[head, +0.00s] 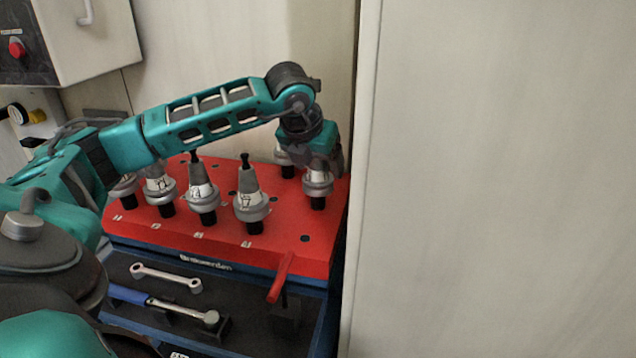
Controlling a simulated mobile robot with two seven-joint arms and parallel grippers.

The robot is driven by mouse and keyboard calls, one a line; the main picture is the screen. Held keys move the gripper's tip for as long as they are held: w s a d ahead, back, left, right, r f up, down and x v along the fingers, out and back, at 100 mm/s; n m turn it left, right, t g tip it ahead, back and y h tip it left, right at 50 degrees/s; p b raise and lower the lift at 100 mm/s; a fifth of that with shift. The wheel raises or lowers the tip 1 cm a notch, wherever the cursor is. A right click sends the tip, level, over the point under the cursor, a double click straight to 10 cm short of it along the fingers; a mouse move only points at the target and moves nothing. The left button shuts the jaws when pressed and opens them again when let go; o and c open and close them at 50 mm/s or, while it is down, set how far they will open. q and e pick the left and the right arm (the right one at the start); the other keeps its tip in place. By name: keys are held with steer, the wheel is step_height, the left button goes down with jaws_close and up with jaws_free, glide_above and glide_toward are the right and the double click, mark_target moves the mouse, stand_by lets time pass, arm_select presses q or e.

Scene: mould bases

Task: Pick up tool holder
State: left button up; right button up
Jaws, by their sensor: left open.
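Several tool holders stand upright in a red rack; one (250,202) is at the front middle, and another (203,195) is just left of it. The rack's red top (275,243) has several empty holes. My left arm reaches across from the left, and its gripper (320,172) points down over a tool holder (318,188) at the right end of the rack. The jaws are around or just beside that holder's upper part, which they hide; I cannot tell whether they touch it. Another holder (286,160) shows partly behind the gripper. My right gripper is not in view.
A blue-edged tray below the rack holds a wrench (165,278), a blue-handled tool (170,305) and a red-handled tool (281,278). A pale wall panel (490,180) stands close on the right. A control box (75,40) is at upper left.

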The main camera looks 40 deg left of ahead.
arm_select(q)
steer(key=shift+c, duration=0.3)
jaws_close()
stand_by(0.4)
steer(key=shift+r, duration=0.2)
